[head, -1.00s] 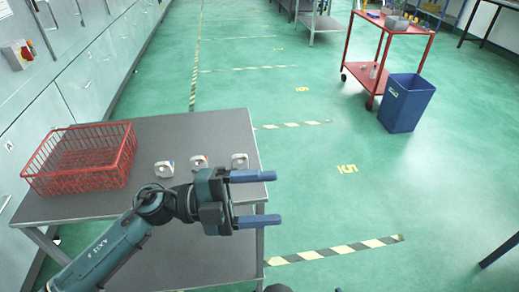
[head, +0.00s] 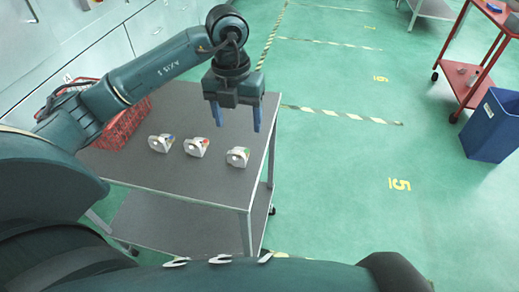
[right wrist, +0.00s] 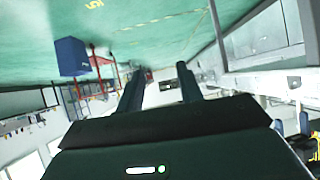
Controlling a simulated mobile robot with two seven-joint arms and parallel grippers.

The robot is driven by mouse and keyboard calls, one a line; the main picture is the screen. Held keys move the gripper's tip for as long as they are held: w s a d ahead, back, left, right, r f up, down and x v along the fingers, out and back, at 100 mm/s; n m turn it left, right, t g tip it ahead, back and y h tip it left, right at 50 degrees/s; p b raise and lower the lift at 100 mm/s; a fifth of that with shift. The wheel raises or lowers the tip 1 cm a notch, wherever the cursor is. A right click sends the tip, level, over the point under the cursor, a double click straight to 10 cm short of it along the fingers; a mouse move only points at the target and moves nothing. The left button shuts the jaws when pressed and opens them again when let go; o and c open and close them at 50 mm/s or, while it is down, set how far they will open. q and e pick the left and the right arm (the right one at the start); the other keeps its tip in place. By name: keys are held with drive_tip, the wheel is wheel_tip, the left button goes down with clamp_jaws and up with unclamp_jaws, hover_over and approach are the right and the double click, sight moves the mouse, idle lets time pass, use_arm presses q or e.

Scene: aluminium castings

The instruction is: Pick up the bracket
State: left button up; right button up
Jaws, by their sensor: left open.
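Three small pale metal brackets stand in a row on the grey table in the head view. The left one (head: 160,143) has a blue mark, the middle one (head: 196,147) a red mark, the right one (head: 238,157) a green mark. My left gripper (head: 236,117) is open and empty, its blue fingers pointing down. In the picture it is above the green-marked bracket and apart from it. My right gripper (right wrist: 160,88) shows in the right wrist view with its fingers apart and nothing between them, facing the open floor and room.
The grey table (head: 200,185) has a lower shelf and bare top around the brackets. A red wire basket (head: 122,125) stands at its left, partly behind my left arm. A blue bin (head: 492,125) and red trolley (head: 465,75) are at right. The green floor between is clear.

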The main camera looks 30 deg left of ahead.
sight(237, 155)
use_arm(q)
drive_tip(key=f, duration=0.5)
drive_tip(key=a+f, duration=0.1)
drive_tip(key=f, duration=0.1)
drive_tip(key=shift+w+f+p, duration=0.1)
drive_tip(key=shift+f+p, duration=0.15)
drive_tip(key=shift+p, duration=0.15)
drive_tip(key=shift+s+f+p, duration=0.15)
drive_tip(key=shift+f+p, duration=0.15)
drive_tip(key=shift+f, duration=1)
drive_tip(key=shift+s+f+p, duration=0.15)
drive_tip(key=shift+f+p, duration=0.15)
drive_tip(key=shift+f, duration=1)
drive_tip(key=c, duration=1.1)
drive_tip(key=shift+r, duration=0.1)
